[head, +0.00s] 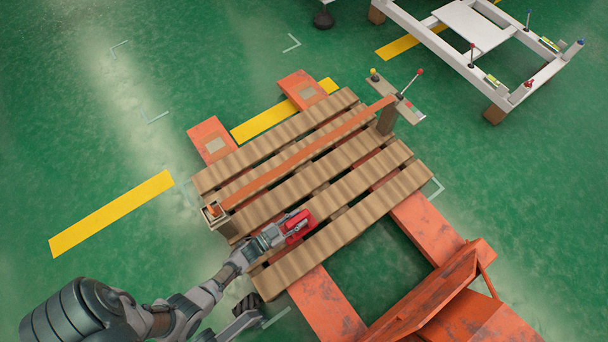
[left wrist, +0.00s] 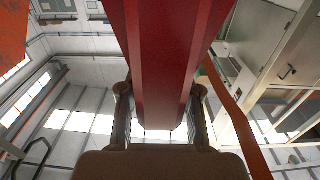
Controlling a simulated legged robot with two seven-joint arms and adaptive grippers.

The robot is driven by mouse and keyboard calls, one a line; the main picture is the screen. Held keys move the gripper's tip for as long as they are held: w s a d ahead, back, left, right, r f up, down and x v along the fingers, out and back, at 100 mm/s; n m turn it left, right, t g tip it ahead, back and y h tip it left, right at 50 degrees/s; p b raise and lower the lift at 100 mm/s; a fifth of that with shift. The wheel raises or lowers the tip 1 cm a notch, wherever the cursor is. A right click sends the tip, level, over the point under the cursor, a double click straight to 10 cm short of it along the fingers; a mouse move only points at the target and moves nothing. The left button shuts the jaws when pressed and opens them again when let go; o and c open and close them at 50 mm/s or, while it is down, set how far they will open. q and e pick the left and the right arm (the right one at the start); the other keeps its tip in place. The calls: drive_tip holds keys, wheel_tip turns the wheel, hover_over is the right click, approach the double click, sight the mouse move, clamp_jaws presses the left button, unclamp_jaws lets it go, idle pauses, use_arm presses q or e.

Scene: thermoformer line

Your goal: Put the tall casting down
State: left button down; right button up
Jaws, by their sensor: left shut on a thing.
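The tall casting (head: 298,224) is a red block, seen from above in the head view over the near part of the slatted wooden pallet (head: 345,185). My left gripper (head: 287,231) is shut on it, reaching in from the lower left. In the left wrist view the casting (left wrist: 165,60) fills the upper middle, between the two fingers of my left gripper (left wrist: 160,115). I cannot tell whether its underside touches the slats. My right gripper is not in view.
The pallet lies on orange forks (head: 425,225). A white frame (head: 480,50) stands at the upper right. The slats right of the casting are bare.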

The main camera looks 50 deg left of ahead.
use_arm(q)
drive_tip(key=shift+w+d+r, duration=0.1)
drive_tip(key=shift+d+r, duration=0.05)
drive_tip(key=shift+d, duration=0.15)
drive_tip(key=c, duration=0.8)
unclamp_jaws()
drive_tip(key=shift+a, duration=0.15)
drive_tip(key=shift+f, duration=0.2)
drive_tip(key=shift+s, duration=0.25)
